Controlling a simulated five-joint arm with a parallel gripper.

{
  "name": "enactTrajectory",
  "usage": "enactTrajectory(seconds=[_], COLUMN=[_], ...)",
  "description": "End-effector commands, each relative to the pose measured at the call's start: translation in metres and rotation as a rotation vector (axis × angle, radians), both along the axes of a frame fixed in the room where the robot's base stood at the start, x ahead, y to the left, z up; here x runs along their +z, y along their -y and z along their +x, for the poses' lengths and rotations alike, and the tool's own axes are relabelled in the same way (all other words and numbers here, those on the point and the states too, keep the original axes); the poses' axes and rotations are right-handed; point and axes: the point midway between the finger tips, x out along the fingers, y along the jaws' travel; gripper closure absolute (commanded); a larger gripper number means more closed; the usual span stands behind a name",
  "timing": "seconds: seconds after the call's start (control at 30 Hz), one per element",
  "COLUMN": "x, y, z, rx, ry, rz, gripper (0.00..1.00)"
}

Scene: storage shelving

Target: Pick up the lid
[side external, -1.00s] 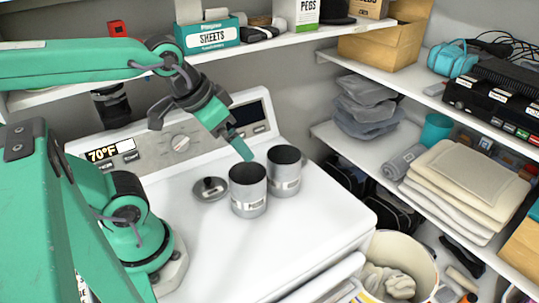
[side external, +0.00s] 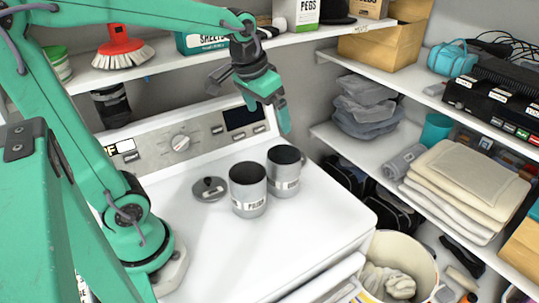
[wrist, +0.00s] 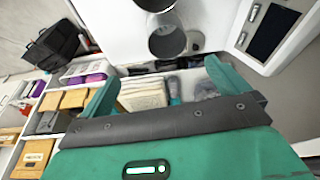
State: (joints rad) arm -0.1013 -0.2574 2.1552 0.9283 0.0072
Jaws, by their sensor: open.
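The lid (side external: 209,188) is a small round grey disc with a dark knob. It lies flat on the white appliance top, left of two grey open canisters. The labelled front canister (side external: 248,190) stands beside it, and the other canister (side external: 286,172) stands behind and to the right. My gripper (side external: 268,117) is open and empty, up above and behind the canisters, away from the lid. In the wrist view my open jaws (wrist: 162,85) have nothing between them in grasp; a canister (wrist: 166,38) shows beyond them. I cannot make out the lid there.
The appliance's control panel (side external: 150,145) rises at the back, below a shelf with a red brush (side external: 122,50) and boxes. A side shelf with folded towels (side external: 470,185) stands at right, above a bucket (side external: 400,255). The appliance's front top is clear.

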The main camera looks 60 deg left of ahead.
Motion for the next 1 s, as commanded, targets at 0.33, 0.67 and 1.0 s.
enactTrajectory(seconds=[0.33,0.67,1.0], x=[-0.028,-0.073,-0.135], y=[-0.028,-0.060,-0.094], z=[0.061,0.111,0.152], rx=[0.051,0.098,0.144], ry=[-0.096,-0.183,-0.268], rz=[-0.011,-0.027,-0.046], gripper=[0.00,0.00,0.00])
